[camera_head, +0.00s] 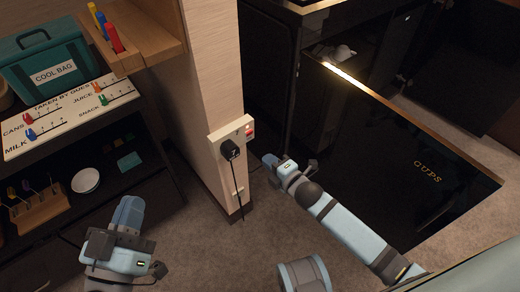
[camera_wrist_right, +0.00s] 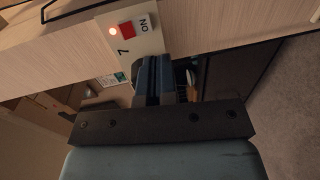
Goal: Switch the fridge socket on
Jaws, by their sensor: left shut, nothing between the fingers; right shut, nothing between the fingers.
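The fridge socket (camera_head: 220,133) is a cream plate on the side of the wooden pillar. A black plug (camera_head: 230,149) with a hanging cord sits in it. Its red switch (camera_head: 249,131) is at the right end. In the right wrist view the red switch (camera_wrist_right: 127,30) lies between a glowing light (camera_wrist_right: 113,31) and the label "ON". My right gripper (camera_head: 268,159) is shut and empty, just right of and below the socket; its fingers (camera_wrist_right: 154,72) show below the plate in the wrist view. My left gripper (camera_head: 129,205) is shut and empty at the lower left, away from the socket.
A shelf unit on the left holds a green cool bag (camera_head: 50,70), a counter board (camera_head: 68,115) and a white bowl (camera_head: 86,180). A black cabinet front marked "CUPS" (camera_head: 400,160) lies right of my right arm. Carpet (camera_head: 225,255) is free below the pillar.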

